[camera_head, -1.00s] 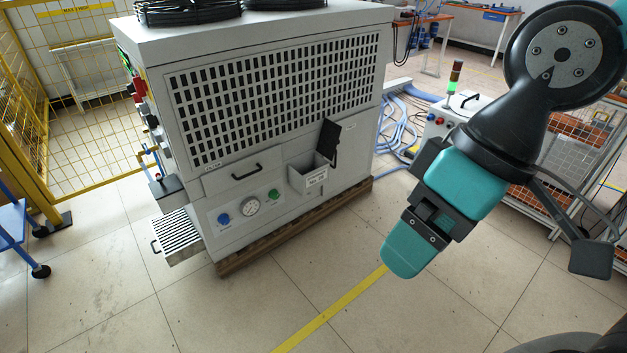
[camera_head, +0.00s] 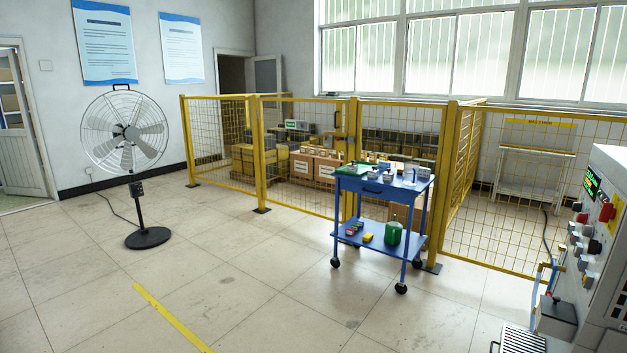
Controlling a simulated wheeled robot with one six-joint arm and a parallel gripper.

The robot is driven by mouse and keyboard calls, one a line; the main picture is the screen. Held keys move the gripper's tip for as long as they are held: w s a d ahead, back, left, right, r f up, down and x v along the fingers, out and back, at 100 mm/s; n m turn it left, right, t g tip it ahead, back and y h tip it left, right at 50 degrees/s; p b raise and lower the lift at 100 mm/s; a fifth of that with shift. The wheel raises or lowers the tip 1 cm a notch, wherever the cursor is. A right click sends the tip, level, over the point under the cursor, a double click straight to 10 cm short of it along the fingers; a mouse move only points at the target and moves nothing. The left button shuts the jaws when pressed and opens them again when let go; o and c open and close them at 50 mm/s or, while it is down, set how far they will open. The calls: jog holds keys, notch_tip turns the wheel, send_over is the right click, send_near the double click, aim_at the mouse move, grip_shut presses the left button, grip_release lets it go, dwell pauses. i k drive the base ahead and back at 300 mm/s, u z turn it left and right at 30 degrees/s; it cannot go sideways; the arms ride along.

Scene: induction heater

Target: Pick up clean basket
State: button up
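Small grey basket-like containers (camera_head: 389,176) stand on the top shelf of a blue cart (camera_head: 379,188) right of the middle in the head view. They are too small here to tell whether one is the clean basket. A green tray or mat (camera_head: 354,170) lies at the left of the cart top. My gripper and arm do not show in this view.
A yellow mesh fence (camera_head: 300,195) with boxes inside stands behind the cart. A tall fan (camera_head: 130,140) stands at the left. The grey machine (camera_head: 607,240) edges in at the right. The floor at front left is clear.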

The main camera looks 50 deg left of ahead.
aim_at(387, 176)
jog(key=u, duration=1.7)
jog(key=i, duration=1.05)
jog(key=u, duration=0.35)
jog(key=i, duration=1)
jog(key=z, duration=0.55)
jog(key=i, duration=1.05)
jog(key=z, duration=0.55)
